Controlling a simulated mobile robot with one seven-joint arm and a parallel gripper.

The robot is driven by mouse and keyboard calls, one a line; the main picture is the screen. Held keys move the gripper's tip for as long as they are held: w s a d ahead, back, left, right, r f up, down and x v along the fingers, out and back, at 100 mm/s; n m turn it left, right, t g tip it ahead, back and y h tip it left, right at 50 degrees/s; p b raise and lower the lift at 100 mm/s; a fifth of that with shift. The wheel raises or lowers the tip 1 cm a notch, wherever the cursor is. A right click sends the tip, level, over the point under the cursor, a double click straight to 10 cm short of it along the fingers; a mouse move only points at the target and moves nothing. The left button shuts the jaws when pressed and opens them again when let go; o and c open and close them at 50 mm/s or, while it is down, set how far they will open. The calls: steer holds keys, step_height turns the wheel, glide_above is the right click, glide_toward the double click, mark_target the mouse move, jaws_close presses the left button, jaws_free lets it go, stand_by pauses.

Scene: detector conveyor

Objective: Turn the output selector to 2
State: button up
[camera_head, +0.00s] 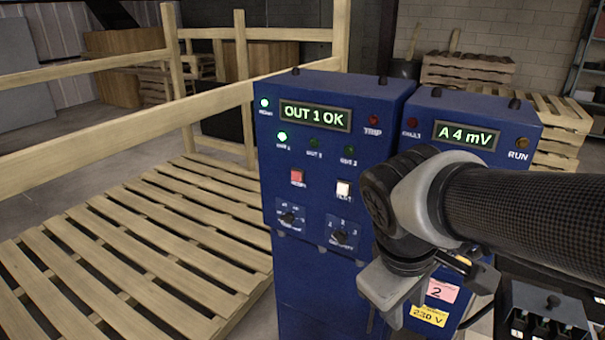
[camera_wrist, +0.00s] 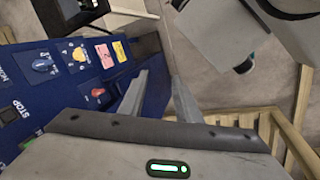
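The left blue cabinet (camera_head: 318,112) has a lit display (camera_head: 315,115) reading "OUT 1 OK". Its first small output lamp (camera_head: 282,137) is lit green; the two beside it are dark. Two black knobs sit low on this panel: a left knob (camera_head: 288,217) and a right knob (camera_head: 340,237) with small numbers around it. Their labels are too small to read surely, and so is the right knob's pointing. My gripper is in front of the right cabinet, right of both knobs and apart from them. In the wrist view its fingers (camera_wrist: 160,78) are apart with nothing between them.
The right blue cabinet (camera_head: 480,112) reads "A 4 mV"; my arm hides much of its front. The wrist view shows its blue knob (camera_wrist: 43,65) and orange knob (camera_wrist: 79,54). A red button (camera_head: 297,177) and white button (camera_head: 343,189) sit above the left cabinet's knobs. Wooden pallets (camera_head: 130,250) lie left.

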steer(key=w+d+f+n+g+h+b, duration=0.1)
steer(key=w+d+f+n+h+b, duration=0.2)
steer(key=f+n, duration=0.45)
steer(key=n+t+h+b, duration=0.4)
steer(key=n+t+b, duration=0.7)
steer(key=n, duration=1.7)
glide_toward(338, 241)
steer(key=w+d+t, duration=0.1)
steer(key=w, duration=0.1)
steer(key=w+d+f+t+p, duration=0.1)
steer(key=w+d, duration=0.1)
steer(key=w+d+f, duration=0.1)
steer(key=w+d, duration=0.1)
steer(key=shift+w+d+t, duration=0.1)
steer(key=shift+w+t, duration=0.1)
steer(key=shift+t, duration=0.2)
steer(key=shift+m, duration=0.25)
jaws_close()
